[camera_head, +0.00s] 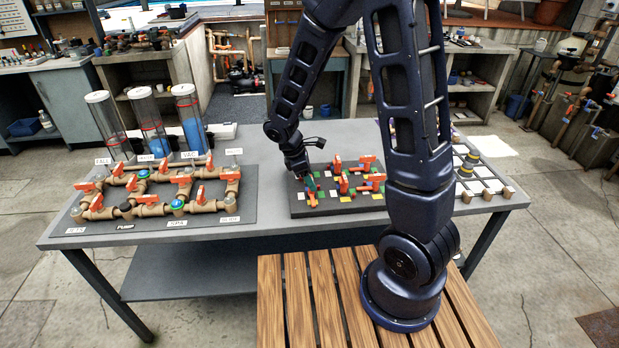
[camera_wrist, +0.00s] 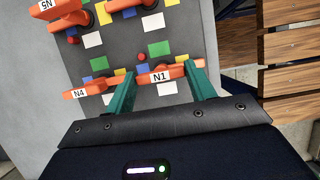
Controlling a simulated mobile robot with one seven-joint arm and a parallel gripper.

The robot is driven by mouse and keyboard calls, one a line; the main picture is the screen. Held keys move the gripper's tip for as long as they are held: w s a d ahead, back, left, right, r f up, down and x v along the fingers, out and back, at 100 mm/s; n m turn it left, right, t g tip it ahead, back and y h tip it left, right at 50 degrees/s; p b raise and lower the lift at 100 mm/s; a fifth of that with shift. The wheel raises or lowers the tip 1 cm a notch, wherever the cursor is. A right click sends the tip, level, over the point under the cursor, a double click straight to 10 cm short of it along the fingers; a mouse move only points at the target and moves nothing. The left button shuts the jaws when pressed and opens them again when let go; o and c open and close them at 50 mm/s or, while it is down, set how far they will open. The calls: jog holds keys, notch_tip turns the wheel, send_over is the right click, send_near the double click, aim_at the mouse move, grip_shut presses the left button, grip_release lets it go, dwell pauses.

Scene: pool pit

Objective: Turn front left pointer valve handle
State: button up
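An orange pointer handle marked N1 (camera_wrist: 158,78) lies between the two teal fingers of my gripper (camera_wrist: 160,80) in the wrist view. The fingers are wide apart, one near each end of the handle; I cannot tell whether either touches it. In the head view, my gripper (camera_head: 311,187) points down over the front left part of the dark board (camera_head: 345,208). The orange front left handle (camera_head: 312,201) shows partly beside the fingers there. The board carries coloured square patches around its handles.
Orange handles marked N4 (camera_wrist: 80,92) and N5 (camera_wrist: 60,10) are close by in the wrist view. More orange handles (camera_head: 368,162) stand on the board's right half. A pipe board (camera_head: 250,205) with valves is at left on the grey table (camera_head: 265,146).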

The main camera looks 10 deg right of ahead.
jog(key=shift+m, duration=0.4)
jog(key=m+g, duration=0.1)
jog(key=m, duration=0.2)
jog(key=shift+w+m+g, duration=0.15)
jog(key=shift+m+g, duration=0.25)
jog(key=m, duration=0.2)
jog(key=m+g+y, duration=0.1)
jog(key=m, duration=0.1)
jog(key=shift+w+d+m+g, duration=0.1)
jog(key=shift+m+g, duration=0.2)
jog(key=m+y, duration=0.1)
jog(key=m, duration=0.3)
jog(key=shift+d+g+y, duration=0.1)
jog(key=shift+g+y, duration=0.2)
jog(key=shift+y, duration=0.1)
jog(key=shift+w+d+m+y, duration=0.1)
jog(key=shift+m+y, duration=0.6)
jog(key=shift+m, duration=1.5)
jog(key=o, duration=1)
